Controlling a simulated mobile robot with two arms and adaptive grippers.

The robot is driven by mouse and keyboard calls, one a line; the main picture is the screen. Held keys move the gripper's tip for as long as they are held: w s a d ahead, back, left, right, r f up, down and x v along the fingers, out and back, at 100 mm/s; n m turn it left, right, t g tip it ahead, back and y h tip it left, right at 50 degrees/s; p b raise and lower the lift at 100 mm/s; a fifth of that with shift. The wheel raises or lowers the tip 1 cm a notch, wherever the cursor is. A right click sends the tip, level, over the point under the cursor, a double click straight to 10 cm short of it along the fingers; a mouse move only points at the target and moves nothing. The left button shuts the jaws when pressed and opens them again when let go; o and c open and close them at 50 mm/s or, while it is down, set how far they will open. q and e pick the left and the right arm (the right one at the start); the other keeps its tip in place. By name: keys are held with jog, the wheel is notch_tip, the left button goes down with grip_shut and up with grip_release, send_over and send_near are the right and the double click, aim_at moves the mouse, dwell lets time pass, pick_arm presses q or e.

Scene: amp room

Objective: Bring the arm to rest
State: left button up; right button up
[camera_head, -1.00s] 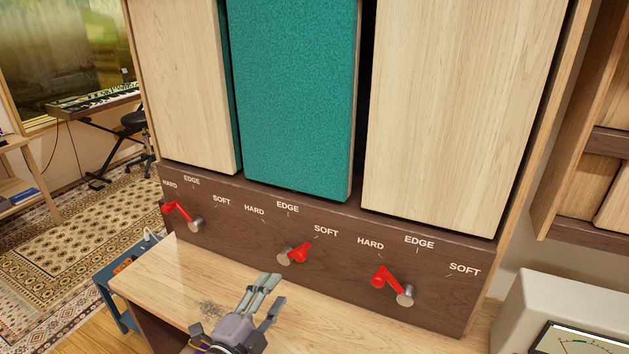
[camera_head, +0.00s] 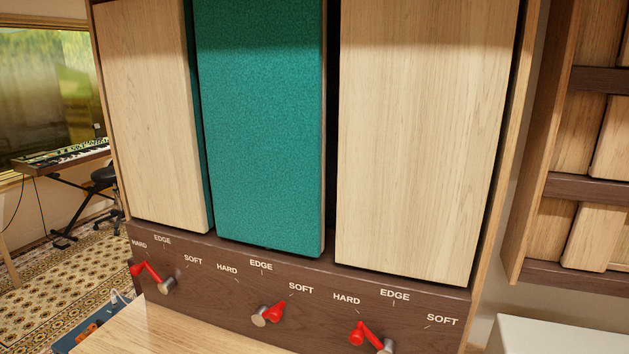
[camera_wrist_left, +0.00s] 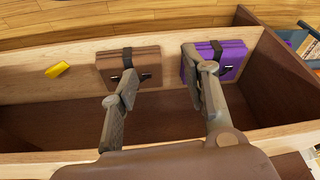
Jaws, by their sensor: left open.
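My left gripper (camera_wrist_left: 165,85) is open and empty in the left wrist view, with its two fingers apart. Its fingers hang over an open wooden bin; a brown strapped item (camera_wrist_left: 128,65) and a purple strapped item (camera_wrist_left: 218,60) lie near the fingertips on the far side. I cannot tell whether the fingers touch them. Neither gripper shows in the head view. There, three red levers stand on the dark panel: the left lever (camera_head: 150,271) and the right lever (camera_head: 366,332) point to HARD, and the middle lever (camera_head: 272,312) points to SOFT.
Tall wood panels and a teal panel (camera_head: 262,130) rise above the dark labelled panel (camera_head: 215,290). A light wooden ledge (camera_head: 150,330) lies below. A yellow piece (camera_wrist_left: 57,70) lies by the bin's far edge. A keyboard (camera_head: 60,152) stands at the back left.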

pick_arm(q)
notch_tip(320, 180, down, 26)
jog(key=s+g, duration=0.1)
jog(key=s, duration=0.2)
jog(key=s+a+f+g, duration=0.1)
jog(key=s+a+f, duration=0.2)
jog(key=s+f, duration=1.1)
jog(key=shift+s, duration=0.85)
